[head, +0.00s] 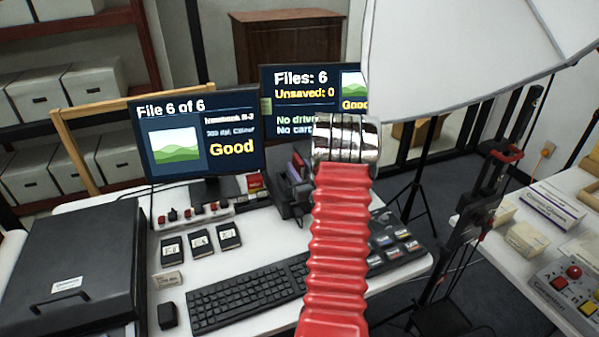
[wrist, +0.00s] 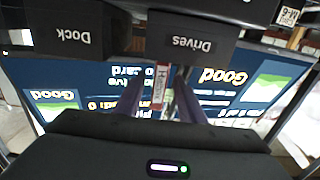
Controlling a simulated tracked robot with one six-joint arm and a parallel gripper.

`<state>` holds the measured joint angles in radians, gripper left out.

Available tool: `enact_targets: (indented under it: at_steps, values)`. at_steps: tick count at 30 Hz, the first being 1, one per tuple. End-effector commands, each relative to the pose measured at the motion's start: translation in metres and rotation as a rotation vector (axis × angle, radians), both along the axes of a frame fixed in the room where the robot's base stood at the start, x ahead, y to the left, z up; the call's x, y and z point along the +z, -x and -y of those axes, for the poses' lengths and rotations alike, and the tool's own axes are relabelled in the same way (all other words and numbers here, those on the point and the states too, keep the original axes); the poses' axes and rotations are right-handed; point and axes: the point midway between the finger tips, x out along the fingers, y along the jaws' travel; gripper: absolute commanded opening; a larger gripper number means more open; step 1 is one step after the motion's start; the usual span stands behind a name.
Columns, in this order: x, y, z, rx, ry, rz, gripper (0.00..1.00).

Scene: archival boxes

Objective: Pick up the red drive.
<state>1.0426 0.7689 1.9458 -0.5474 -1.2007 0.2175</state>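In the wrist view, which is upside down, a narrow red piece with a white label, apparently the red drive (wrist: 160,87), shows between the two dark purple fingers of my gripper (wrist: 160,107). The fingers stand apart, one on each side of it. A gap seems to show on both sides, and I cannot tell whether either finger touches it. Dark blocks labelled Drives (wrist: 192,46) and Dock (wrist: 69,36) stand close by. In the head view my red ribbed arm hides most of the gripper and this spot.
Two monitors (head: 197,133) (head: 303,95) stand behind. A keyboard (head: 250,292), a large black case (head: 70,265) and several small black labelled items (head: 202,242) lie on the white desk. A small red labelled item (head: 255,182) is near the monitor stand. A white panel (head: 450,50) hangs at upper right.

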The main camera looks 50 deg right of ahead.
Motion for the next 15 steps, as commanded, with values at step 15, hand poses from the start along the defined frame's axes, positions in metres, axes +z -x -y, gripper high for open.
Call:
enact_targets:
  at_steps: [15]
  values:
    - [0.0,-0.029,0.02,0.002,0.002,-0.001,0.36]
